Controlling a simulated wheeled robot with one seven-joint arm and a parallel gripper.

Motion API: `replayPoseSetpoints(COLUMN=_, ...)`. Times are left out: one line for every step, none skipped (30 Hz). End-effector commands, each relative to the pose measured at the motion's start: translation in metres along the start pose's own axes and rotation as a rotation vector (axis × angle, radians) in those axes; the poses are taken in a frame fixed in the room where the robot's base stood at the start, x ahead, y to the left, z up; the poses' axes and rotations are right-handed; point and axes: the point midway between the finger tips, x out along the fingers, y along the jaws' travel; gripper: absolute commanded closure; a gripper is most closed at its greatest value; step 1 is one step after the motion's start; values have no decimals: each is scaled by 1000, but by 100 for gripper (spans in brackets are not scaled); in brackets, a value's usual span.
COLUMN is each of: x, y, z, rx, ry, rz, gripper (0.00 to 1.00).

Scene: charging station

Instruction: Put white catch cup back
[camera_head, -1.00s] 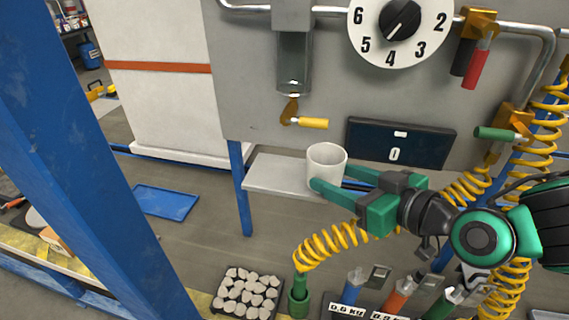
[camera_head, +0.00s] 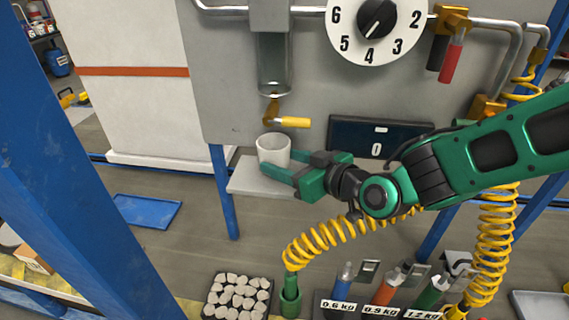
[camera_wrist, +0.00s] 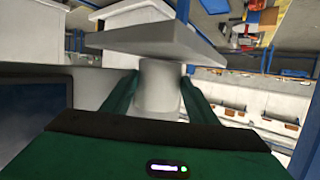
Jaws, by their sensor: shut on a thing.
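The white catch cup (camera_head: 273,150) stands upright between the two green fingers of my gripper (camera_head: 281,161), which is shut on it. It is at the pale ledge (camera_head: 250,183), below the glass dispenser tube (camera_head: 273,62) and the yellow-handled tap (camera_head: 293,122). I cannot tell whether its base touches the ledge. In the wrist view the cup (camera_wrist: 159,88) is between both fingers, with the ledge (camera_wrist: 150,38) beyond it; part of the cup is hidden by the shelf edge and my gripper.
A dark display (camera_head: 376,137) reading 0 is on the panel right of the cup. A numbered dial (camera_head: 376,25) is above. A yellow coiled hose (camera_head: 330,236) hangs below my arm. A tray of stones (camera_head: 238,296) and weight-labelled tools (camera_head: 383,290) are at the bottom.

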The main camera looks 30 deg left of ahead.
Motion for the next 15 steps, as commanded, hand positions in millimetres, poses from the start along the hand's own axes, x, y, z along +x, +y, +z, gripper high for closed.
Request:
replayPoseSetpoints(x=1, y=0, z=4, rx=0, ry=0, rz=0, gripper=73)
replayPoseSetpoints(x=1, y=0, z=4, rx=0, ry=1, rz=0, gripper=73)
replayPoseSetpoints(x=1, y=0, z=4, rx=-1, ry=1, rz=0, gripper=73)
replayPoseSetpoints(x=1, y=0, z=4, rx=-2, ry=2, rz=0, gripper=73)
replayPoseSetpoints(x=1, y=0, z=4, rx=-2, ry=2, rz=0, gripper=73)
replayPoseSetpoints(x=1, y=-1, z=4, rx=-2, ry=2, rz=0, gripper=73)
replayPoseSetpoints(x=2, y=-1, z=4, rx=-2, ry=2, rz=-1, gripper=73)
replayPoseSetpoints(x=2, y=-1, z=4, rx=-2, ry=1, rz=-1, gripper=73)
replayPoseSetpoints(x=2, y=-1, z=4, rx=-2, ry=1, rz=-1, gripper=73)
replayPoseSetpoints(x=2, y=-1, z=5, rx=-2, ry=1, rz=-2, gripper=73)
replayPoseSetpoints(x=2, y=-2, z=5, rx=-2, ry=1, rz=-2, gripper=44)
replayPoseSetpoints(x=2, y=-2, z=5, rx=-2, ry=1, rz=-2, gripper=35)
replayPoseSetpoints(x=2, y=-2, z=5, rx=-2, ry=1, rz=-2, gripper=28)
replayPoseSetpoints(x=2, y=-2, z=5, rx=-2, ry=1, rz=-3, gripper=26)
replayPoseSetpoints(x=2, y=-2, z=5, rx=-3, ry=1, rz=-3, gripper=26)
